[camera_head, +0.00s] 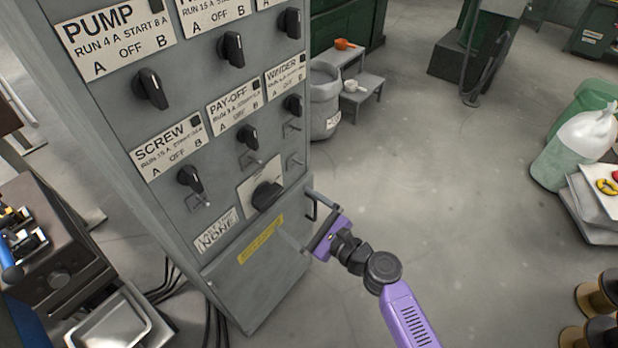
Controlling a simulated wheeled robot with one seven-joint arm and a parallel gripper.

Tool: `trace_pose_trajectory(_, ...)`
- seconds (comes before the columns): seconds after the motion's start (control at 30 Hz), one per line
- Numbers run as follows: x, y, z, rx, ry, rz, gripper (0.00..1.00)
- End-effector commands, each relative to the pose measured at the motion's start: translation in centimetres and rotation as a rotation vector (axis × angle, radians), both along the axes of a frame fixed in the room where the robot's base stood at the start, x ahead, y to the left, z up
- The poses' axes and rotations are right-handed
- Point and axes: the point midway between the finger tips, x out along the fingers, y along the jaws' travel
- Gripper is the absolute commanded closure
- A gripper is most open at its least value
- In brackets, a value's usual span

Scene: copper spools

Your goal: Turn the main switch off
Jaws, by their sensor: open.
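The grey control cabinet (235,277) stands at the left. A large black rotary knob (267,195) sits on a pale plate low on its front, below the PAY-OFF and WINDER switches. It looks like the main switch, but its plate's lettering is too small to read. My gripper (293,212) is open at the cabinet's lower right, its purple palm right of and below the knob. Its thin fingers point up and left toward the cabinet front, apart from the knob. I cannot tell whether they touch the cabinet. Nothing shows between them.
Smaller black switches, including SCREW (190,179) and PAY-OFF (248,137), fill the panel above. A dark door handle (311,207) is close to my fingers. A grey bin (325,102) and small step (362,87) stand behind.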

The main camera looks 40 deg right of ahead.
Motion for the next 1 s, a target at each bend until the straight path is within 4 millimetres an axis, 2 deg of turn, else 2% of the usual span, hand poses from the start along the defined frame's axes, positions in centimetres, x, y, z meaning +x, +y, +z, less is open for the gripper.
trace_pose_trajectory(0.03, -0.2, 0.7, -0.5, 0.137, 0.016, 0.024, 0.0)
trace_pose_trajectory(0.1, -0.7, 1.7, -0.7, 0.304, 0.035, 0.054, 0.0)
trace_pose_trajectory(0.23, -0.9, 2.4, 0.1, 0.435, 0.046, 0.084, 0.0)
trace_pose_trajectory(0.37, -0.3, 2.7, 0.1, 0.456, 0.053, 0.085, 0.0)
trace_pose_trajectory(0.8, 5.5, 4.5, 0.1, 0.451, 0.052, 0.084, 0.0)
trace_pose_trajectory(1.0, 6.5, 4.9, 0.0, 0.449, 0.053, 0.083, 0.0)
